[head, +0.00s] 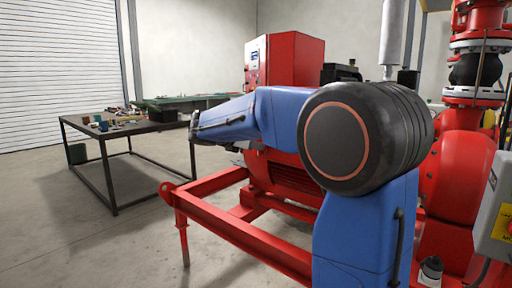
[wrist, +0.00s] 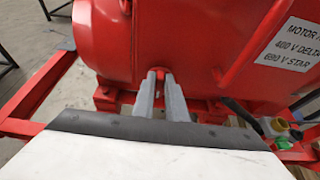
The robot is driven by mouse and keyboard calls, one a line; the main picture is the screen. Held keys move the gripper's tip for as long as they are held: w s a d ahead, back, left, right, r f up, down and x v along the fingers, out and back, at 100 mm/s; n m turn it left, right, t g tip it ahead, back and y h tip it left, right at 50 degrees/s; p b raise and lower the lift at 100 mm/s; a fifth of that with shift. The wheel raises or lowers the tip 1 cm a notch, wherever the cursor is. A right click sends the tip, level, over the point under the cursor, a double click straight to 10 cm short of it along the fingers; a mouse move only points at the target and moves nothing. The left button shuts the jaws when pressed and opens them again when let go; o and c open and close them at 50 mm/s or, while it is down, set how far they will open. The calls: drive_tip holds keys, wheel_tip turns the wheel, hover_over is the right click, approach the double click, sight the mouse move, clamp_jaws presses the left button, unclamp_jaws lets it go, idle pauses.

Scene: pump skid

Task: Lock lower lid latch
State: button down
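My gripper (wrist: 160,78) shows in the wrist view as two grey fingers pointing at the red motor (wrist: 190,45). A narrow gap stands between them, with red showing in it; I see nothing clearly held. In the head view my blue arm reaches left across the motor, and the fingers are hard to make out. A grey box (head: 493,225) with a yellow label stands at the right edge of the head view, cut off by the frame. A small light fitting is on its edge. I cannot tell whether it is a lid latch, and no latch is clear in the wrist view.
A red skid frame (head: 240,232) runs low in front of the motor. A red cabinet (head: 293,62) stands behind. A table with small parts (head: 150,128) is at the left. Red piping (head: 478,25) rises at the right. Open floor lies at front left.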

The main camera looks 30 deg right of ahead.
drive_tip(key=shift+d+f, duration=0.1)
drive_tip(key=shift+f, duration=0.05)
drive_tip(key=shift+s+d+f+m+t+h, duration=0.1)
drive_tip(key=shift+s+f+m+t, duration=0.2)
drive_tip(key=shift+m+t, duration=1.45)
drive_tip(key=shift+s+d+f+m+t+h, duration=0.2)
drive_tip(key=shift+m+t, duration=0.5)
drive_tip(key=shift+m, duration=2)
drive_tip(key=shift+s+f+m+t, duration=0.35)
drive_tip(key=shift+m+t, duration=0.9)
drive_tip(key=shift+m, duration=1)
drive_tip(key=shift+r, duration=0.15)
drive_tip(key=c, duration=1.8)
unclamp_jaws()
drive_tip(key=shift+o, duration=0.2)
drive_tip(key=shift+f, duration=0.3)
